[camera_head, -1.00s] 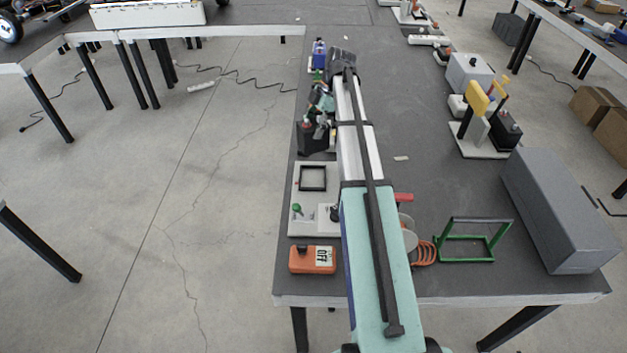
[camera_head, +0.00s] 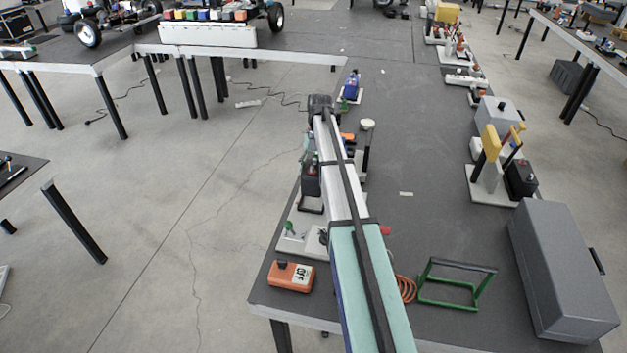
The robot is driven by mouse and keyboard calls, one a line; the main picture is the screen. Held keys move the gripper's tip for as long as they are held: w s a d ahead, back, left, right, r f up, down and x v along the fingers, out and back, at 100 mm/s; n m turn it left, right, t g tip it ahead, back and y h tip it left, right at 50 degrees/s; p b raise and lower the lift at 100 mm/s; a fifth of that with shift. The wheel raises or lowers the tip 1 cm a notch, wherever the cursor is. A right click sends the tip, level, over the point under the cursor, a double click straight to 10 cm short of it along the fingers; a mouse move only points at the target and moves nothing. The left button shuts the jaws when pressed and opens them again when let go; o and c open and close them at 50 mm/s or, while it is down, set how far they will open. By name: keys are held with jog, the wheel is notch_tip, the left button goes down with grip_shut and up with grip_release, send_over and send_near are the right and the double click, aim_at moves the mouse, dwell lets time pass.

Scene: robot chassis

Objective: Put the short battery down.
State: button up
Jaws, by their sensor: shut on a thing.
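My arm reaches from the bottom of the view up to a dark joint over the left side of the long dark table (camera_head: 420,225). Small teal and dark parts show just left of the arm below that joint. I cannot pick out my gripper's fingers there; the arm hides that area. I cannot make out the short battery. A small blue object (camera_head: 351,84) stands on a light base beyond the arm's end, too small to identify for sure.
An orange box (camera_head: 291,276) sits at the near left corner. A green frame (camera_head: 455,287) and a large grey case (camera_head: 562,268) stand at right. A black box with a red top (camera_head: 311,180) is beside the arm. The table's middle is mostly clear.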

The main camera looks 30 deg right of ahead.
jog(key=shift+f+p, duration=0.9)
jog(key=shift+f, duration=2.3)
jog(key=shift+f, duration=0.1)
jog(key=o, duration=1.8)
jog(key=b+v, duration=0.1)
jog(key=v, duration=1)
jog(key=shift+s, duration=0.15)
jog(key=shift+w+d+r+p, duration=0.2)
jog(key=shift+r+p, duration=0.4)
jog(key=shift+p, duration=0.1)
